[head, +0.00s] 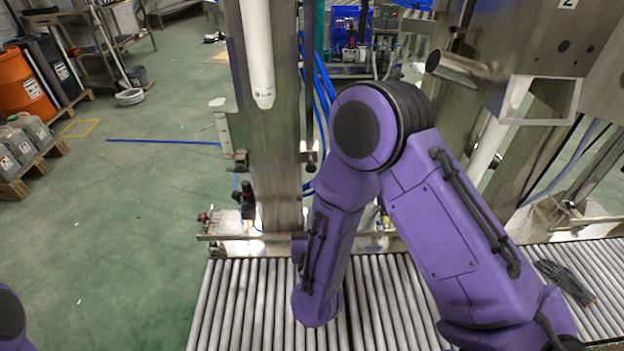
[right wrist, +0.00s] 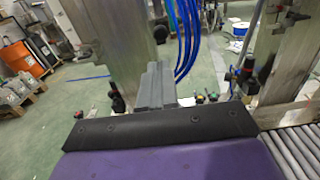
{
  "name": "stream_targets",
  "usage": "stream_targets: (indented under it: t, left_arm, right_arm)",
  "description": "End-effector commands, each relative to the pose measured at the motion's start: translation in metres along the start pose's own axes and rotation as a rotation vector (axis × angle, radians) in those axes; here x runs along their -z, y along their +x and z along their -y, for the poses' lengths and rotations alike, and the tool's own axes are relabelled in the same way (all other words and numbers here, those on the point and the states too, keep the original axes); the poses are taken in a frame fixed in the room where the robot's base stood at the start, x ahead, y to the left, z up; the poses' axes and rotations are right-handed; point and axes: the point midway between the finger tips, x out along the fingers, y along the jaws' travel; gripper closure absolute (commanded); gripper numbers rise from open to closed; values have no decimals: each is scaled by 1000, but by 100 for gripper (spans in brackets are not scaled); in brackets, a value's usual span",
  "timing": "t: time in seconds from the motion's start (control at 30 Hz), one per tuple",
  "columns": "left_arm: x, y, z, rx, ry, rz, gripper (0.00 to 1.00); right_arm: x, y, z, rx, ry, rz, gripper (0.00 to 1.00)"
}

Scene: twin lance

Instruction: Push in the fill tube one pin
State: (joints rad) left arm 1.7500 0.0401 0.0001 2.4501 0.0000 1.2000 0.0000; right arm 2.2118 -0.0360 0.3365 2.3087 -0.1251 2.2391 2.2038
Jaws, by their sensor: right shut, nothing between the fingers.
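A white fill tube (head: 257,50) hangs in front of a steel column (head: 280,165) in the head view. A second white tube (head: 487,150) stands at the right, under the housing marked 2. Small fittings (head: 240,160) sit on the left side of the column; I cannot tell which part is the pin. My right arm bends over the rollers in the head view, and its fingers are hidden there. In the right wrist view my right gripper (right wrist: 155,85) shows grey fingers, shut and empty, in front of the column's lower part. My left gripper is out of view.
A roller conveyor (head: 235,300) runs along the front, with a dark glove (head: 565,280) on it at the right. Blue hoses (head: 322,85) hang beside the column. Orange drum (head: 22,85) and jugs (head: 30,130) stand far left. The green floor at left is mostly clear.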

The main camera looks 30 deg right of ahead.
Motion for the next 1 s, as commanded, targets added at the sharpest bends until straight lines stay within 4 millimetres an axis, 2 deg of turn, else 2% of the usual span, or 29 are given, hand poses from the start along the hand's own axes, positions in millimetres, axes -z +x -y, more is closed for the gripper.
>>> stream_targets:
  t: [0.4,0.6,0.77,1.0]
  left_arm:
    - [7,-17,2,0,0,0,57]
    - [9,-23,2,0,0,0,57]
    - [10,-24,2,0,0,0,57]
    - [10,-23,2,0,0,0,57]
  right_arm:
    - [-2,88,2,3,-7,-1,100]
    - [-1,120,2,2,-8,-2,100]
    - [1,130,2,1,-10,-3,100]
    - [1,131,1,0,-9,-3,100]
